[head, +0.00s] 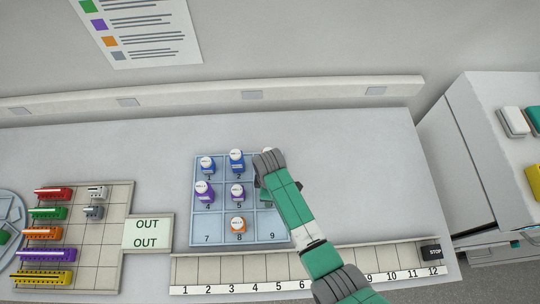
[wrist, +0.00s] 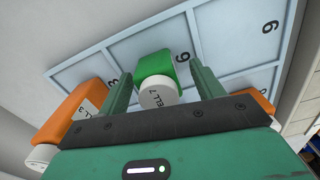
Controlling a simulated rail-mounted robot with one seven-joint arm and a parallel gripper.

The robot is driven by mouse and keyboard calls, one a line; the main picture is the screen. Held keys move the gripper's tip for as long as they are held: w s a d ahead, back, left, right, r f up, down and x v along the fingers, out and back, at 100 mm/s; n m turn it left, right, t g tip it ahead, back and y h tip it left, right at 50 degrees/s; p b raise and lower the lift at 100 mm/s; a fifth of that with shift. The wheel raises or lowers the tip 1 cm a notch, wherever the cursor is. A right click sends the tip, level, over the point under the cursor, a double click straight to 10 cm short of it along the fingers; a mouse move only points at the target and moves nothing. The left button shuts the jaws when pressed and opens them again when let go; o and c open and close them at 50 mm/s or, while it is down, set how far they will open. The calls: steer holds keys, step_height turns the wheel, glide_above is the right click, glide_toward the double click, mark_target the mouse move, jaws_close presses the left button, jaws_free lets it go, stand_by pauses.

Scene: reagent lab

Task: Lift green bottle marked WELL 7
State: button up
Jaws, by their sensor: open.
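The green bottle (wrist: 155,66) has a white cap (wrist: 158,94) whose label reads "...ELL 7", its start cut off. In the wrist view it stands in the cell by the number 6 of the pale blue rack (head: 220,228). My gripper (wrist: 160,72) is open, with one finger on each side of the green bottle. A contact with either finger cannot be made out.
Orange bottles stand on the left (wrist: 75,112) and right (wrist: 255,98) in the wrist view. Blue (head: 207,166) and purple (head: 204,192) bottles fill rack cells further left. A numbered strip (head: 230,272) runs in front, and a mat with coloured blocks (head: 110,225) lies left.

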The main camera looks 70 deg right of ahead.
steer(key=c, duration=1.1)
steer(key=shift+c, duration=0.2)
